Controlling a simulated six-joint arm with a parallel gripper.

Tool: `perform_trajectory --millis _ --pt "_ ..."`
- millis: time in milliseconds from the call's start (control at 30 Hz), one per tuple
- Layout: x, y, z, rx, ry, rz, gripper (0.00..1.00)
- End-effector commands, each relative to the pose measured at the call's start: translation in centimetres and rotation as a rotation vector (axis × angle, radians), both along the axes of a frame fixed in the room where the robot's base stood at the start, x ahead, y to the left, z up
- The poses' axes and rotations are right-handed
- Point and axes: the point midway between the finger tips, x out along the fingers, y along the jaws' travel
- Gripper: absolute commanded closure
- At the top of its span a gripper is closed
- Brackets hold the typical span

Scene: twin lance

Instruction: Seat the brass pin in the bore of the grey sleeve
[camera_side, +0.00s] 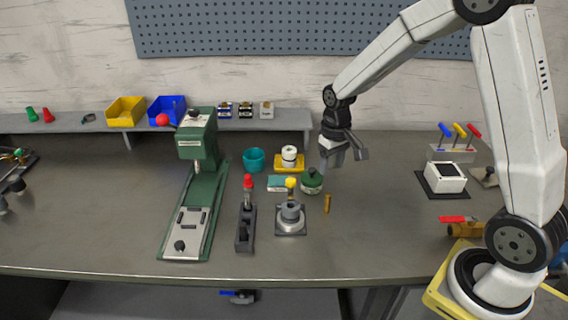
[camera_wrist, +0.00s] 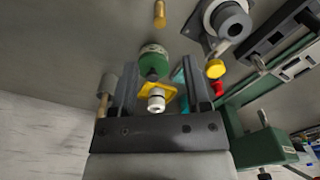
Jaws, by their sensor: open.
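The brass pin (camera_side: 327,204) stands or lies on the bench right of the grey sleeve; I cannot tell which. It also shows at the top of the wrist view (camera_wrist: 159,14). The grey sleeve (camera_side: 290,214) stands upright on a square base plate, beside a yellow knob (camera_side: 290,183). The sleeve is at the upper right of the wrist view (camera_wrist: 229,20), with its dark bore showing. My gripper (camera_side: 344,158) is open and empty above the bench, behind the pin. In the wrist view its fingers (camera_wrist: 158,66) are spread, with nothing between them touching.
A green round pot (camera_side: 312,181) stands close behind the pin and sleeve. A red-knobbed clamp (camera_side: 246,220) and a green press (camera_side: 197,200) are to the left. A white ring on a yellow block (camera_side: 289,160) is behind.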

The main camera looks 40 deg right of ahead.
Motion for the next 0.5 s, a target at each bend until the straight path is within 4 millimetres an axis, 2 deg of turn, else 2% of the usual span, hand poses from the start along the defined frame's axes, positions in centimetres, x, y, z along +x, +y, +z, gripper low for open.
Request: perform_trajectory --millis 267,500 --pt "-0.3 0.3 0.1 -0.001 -0.006 0.006 0.39" --pt "-2.6 2.7 0.6 -0.011 -0.058 0.052 0.39"
